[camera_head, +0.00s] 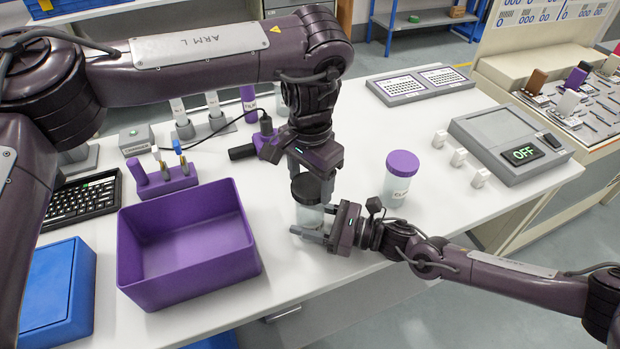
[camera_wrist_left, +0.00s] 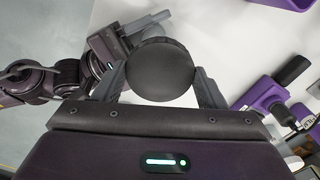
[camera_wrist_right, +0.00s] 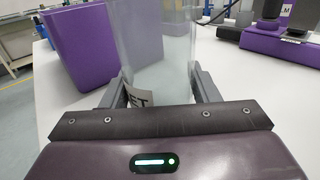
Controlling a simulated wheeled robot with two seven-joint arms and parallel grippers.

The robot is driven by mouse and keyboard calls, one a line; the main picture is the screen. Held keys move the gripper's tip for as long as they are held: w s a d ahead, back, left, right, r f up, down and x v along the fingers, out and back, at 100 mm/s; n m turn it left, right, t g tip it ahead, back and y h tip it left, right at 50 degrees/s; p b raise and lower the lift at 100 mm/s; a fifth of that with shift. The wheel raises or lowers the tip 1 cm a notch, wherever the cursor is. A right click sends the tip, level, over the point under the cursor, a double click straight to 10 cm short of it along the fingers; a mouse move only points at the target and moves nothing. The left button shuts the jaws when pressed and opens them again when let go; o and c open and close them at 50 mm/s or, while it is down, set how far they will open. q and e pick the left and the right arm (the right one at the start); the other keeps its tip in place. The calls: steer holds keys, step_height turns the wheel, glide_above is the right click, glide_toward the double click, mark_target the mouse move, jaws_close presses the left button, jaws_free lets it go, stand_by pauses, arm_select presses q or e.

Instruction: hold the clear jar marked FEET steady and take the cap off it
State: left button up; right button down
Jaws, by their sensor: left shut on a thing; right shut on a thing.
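The clear jar (camera_head: 309,216) stands on the white table, to the right of the purple bin, with a black cap (camera_head: 305,188) on top. In the right wrist view the jar (camera_wrist_right: 155,55) shows part of a label ending in "ET". My right gripper (camera_head: 318,234) comes from the right and is shut on the jar's lower body. My left gripper (camera_head: 311,176) points down from above and is shut on the cap. In the left wrist view the round cap (camera_wrist_left: 160,69) sits between both fingers. Whether cap and jar are still joined I cannot tell.
A purple bin (camera_head: 250,262) stands to the left, with a blue box (camera_head: 60,285) beyond it. A second clear jar with a purple lid (camera_head: 402,164) stands to the right, behind my right arm. A grey device reading OFF (camera_head: 510,140) and small white blocks (camera_head: 459,157) are farther right.

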mark_target(310, 184)
arm_select(q)
steer(key=shift+r, duration=2)
arm_select(e)
steer(key=shift+c, duration=2.2)
jaws_free()
